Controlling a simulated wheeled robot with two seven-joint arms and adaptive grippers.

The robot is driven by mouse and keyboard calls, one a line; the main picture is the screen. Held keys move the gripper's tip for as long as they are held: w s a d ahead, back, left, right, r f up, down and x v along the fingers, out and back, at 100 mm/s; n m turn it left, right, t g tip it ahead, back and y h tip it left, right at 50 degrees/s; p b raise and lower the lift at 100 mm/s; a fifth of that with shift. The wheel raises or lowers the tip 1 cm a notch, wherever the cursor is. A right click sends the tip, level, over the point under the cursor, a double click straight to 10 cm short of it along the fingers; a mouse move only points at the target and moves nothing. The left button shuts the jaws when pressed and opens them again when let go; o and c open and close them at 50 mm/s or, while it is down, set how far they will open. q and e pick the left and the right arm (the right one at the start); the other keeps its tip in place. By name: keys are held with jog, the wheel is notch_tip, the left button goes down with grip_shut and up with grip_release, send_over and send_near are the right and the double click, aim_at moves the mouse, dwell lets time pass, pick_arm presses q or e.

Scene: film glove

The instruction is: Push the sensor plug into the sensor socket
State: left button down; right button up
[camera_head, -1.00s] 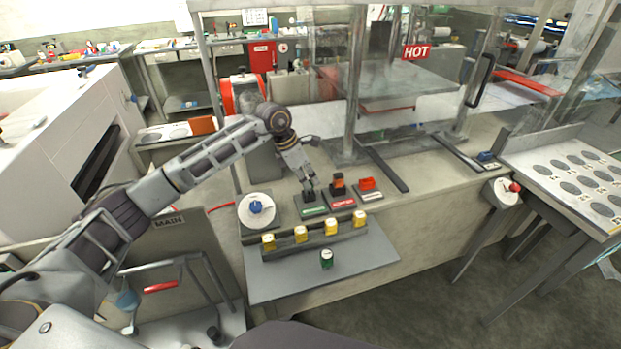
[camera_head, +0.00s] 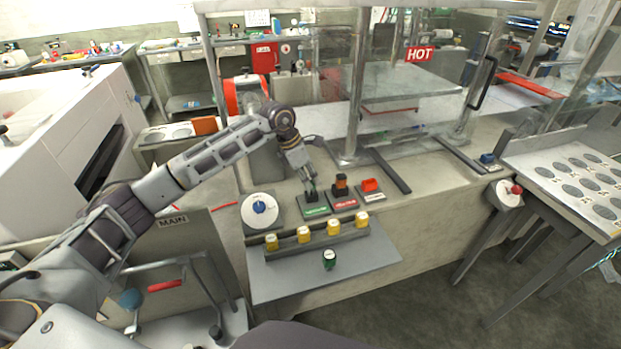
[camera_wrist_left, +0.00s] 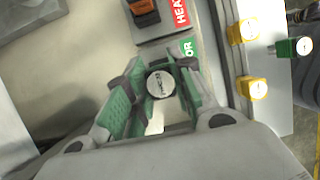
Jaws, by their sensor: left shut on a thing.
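My left gripper (camera_head: 311,194) is low over the green-labelled sensor socket block (camera_head: 317,210) on the bench. In the left wrist view, my left gripper (camera_wrist_left: 157,88) has its green-padded fingers closed around the sensor plug (camera_wrist_left: 160,85), whose round pale end with dark lettering faces the camera. The green label (camera_wrist_left: 188,47) shows partly just beyond the fingers. The socket opening is hidden by the plug and fingers, so I cannot tell how deep the plug sits. My right gripper is not in view.
An orange-and-black heater plug (camera_head: 341,183) stands beside the gripper, with a red connector (camera_head: 370,184) further right. A blue-knobbed dial (camera_head: 260,208) is left. Yellow-capped pieces (camera_head: 333,227) stand in a rack in front, and a green piece (camera_head: 329,260) stands on the grey tray (camera_head: 285,283).

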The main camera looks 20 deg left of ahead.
pick_arm(q)
jog(key=shift+w+a+r, duration=0.25)
jog(key=shift+a+r, duration=0.15)
jog(key=shift+r, duration=0.1)
jog(key=shift+f, duration=0.1)
jog(key=shift+f+b, duration=0.3)
jog(key=shift+f, duration=0.1)
jog(key=shift+d+f, duration=0.15)
jog(key=shift+f, duration=0.2)
jog(key=shift+r, duration=0.4)
